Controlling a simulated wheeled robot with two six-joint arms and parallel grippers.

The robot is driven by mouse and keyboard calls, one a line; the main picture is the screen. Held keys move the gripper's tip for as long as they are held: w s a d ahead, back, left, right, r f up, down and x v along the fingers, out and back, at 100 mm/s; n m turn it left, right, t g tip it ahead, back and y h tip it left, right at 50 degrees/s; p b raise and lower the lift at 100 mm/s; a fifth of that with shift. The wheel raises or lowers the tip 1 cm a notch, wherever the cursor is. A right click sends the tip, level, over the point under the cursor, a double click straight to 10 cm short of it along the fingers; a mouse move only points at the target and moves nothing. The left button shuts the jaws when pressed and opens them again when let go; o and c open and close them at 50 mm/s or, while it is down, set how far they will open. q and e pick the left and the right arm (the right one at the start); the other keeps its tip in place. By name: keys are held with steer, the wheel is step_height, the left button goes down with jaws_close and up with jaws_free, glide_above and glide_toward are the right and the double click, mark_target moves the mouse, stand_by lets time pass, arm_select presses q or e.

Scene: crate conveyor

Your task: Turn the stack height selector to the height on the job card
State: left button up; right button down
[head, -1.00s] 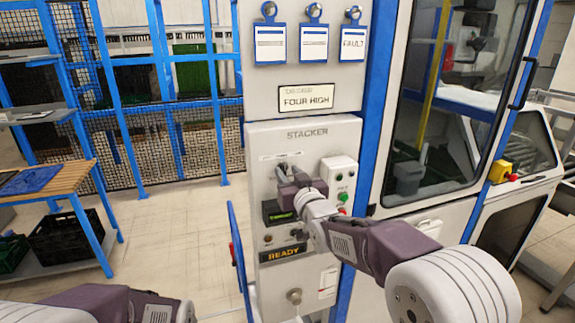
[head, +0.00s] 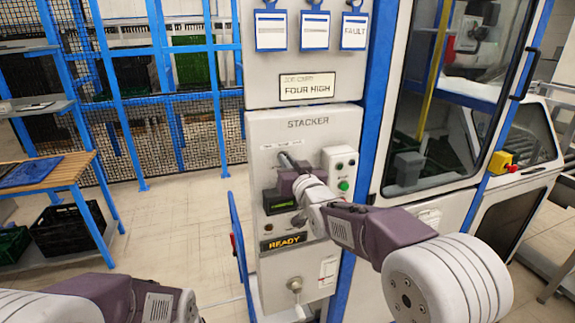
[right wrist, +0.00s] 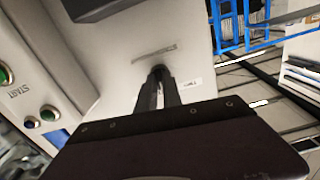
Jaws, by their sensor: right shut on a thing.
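The job card (head: 308,87) above the panel reads FOUR HIGH. The STACKER panel (head: 330,113) is a pale box with the selector on its upper left part. My right gripper (head: 287,160) is at the selector, in front of a small label strip. In the right wrist view its dark fingers (right wrist: 160,82) are shut on the selector (right wrist: 159,71), of which only a small dark tip shows. The selector's setting cannot be read. My left arm shows at the bottom left, but its gripper is out of view.
Beside the gripper is a button box with a green START button (head: 343,186), also in the right wrist view (right wrist: 3,76). A wooden bench (head: 45,180) stands at left; the floor between is clear.

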steer(key=m+b, duration=0.3)
steer(key=m, duration=0.1)
steer(key=shift+f, duration=0.1)
steer(key=shift+d+m+b, duration=0.1)
steer(key=shift+m+b, duration=0.85)
steer(key=shift+m, duration=0.75)
steer(key=c, duration=1.5)
jaws_free()
